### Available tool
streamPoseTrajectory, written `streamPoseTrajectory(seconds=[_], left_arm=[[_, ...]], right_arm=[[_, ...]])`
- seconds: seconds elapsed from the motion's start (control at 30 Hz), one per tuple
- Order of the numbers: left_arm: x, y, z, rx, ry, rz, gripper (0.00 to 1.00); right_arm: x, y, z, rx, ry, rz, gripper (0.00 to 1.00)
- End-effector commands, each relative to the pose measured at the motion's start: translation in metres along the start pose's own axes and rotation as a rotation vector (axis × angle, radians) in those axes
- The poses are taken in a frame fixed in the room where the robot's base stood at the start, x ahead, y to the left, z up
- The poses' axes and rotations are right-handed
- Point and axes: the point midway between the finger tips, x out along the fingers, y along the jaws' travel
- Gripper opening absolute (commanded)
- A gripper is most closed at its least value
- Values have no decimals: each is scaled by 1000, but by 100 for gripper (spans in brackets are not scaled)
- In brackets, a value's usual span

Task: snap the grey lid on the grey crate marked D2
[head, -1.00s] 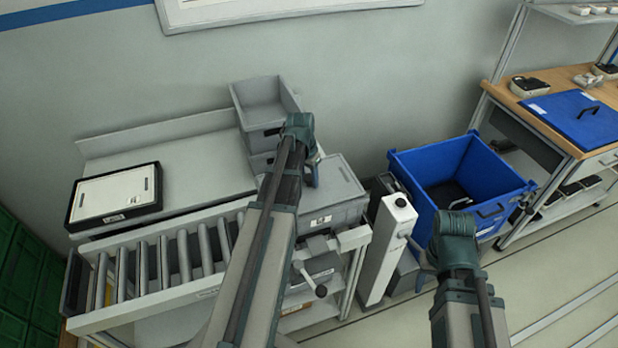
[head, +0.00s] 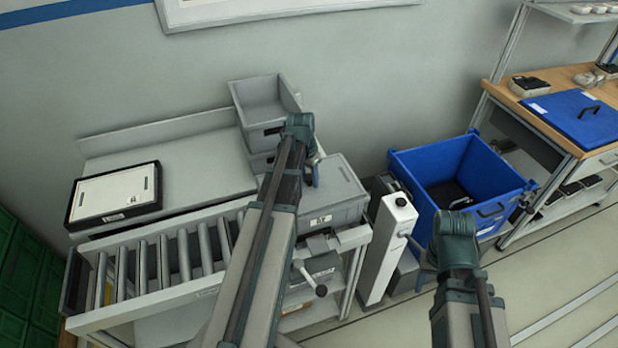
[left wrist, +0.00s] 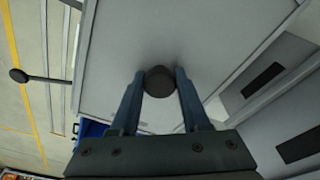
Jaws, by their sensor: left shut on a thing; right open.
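The grey crate (head: 318,221) stands at the right end of the roller line, with a small white label on its front; I cannot read the label surely. The grey lid (head: 338,176) lies over its top; it fills much of the left wrist view (left wrist: 120,50). Whether its edges are fully seated I cannot tell. My left gripper (head: 314,182) is above the lid, its fingers shut on a dark round knob (left wrist: 159,82) on the lid. My arm hides the crate's left part. My right gripper (head: 426,262) is open, low beside the blue bin, mostly hidden by its own wrist.
Grey stacked crates (head: 266,105) stand behind the line. A black-rimmed box with a white top (head: 115,192) lies at the left by the rollers (head: 165,262). A white post (head: 386,250) and a blue bin (head: 460,160) stand right of the crate. A workbench (head: 550,85) is further right.

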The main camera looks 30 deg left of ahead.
Motion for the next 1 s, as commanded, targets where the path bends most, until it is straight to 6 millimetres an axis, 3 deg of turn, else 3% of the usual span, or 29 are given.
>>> streamPoseTrajectory(seconds=[0.37,0.4,0.57,0.77,0.9,1.0], left_arm=[[1,0,0,0,0,0,0],[1,0,0,0,0,0,51],[1,0,0,0,0,0,80],[1,0,0,0,0,0,81],[1,0,0,0,0,0,100],[1,0,0,0,0,0,100]], right_arm=[[1,0,0,0,0,0,50],[1,0,0,0,0,0,50],[1,0,0,0,0,0,50],[1,0,0,0,0,0,50],[1,0,0,0,0,0,50],[1,0,0,0,0,0,50]])
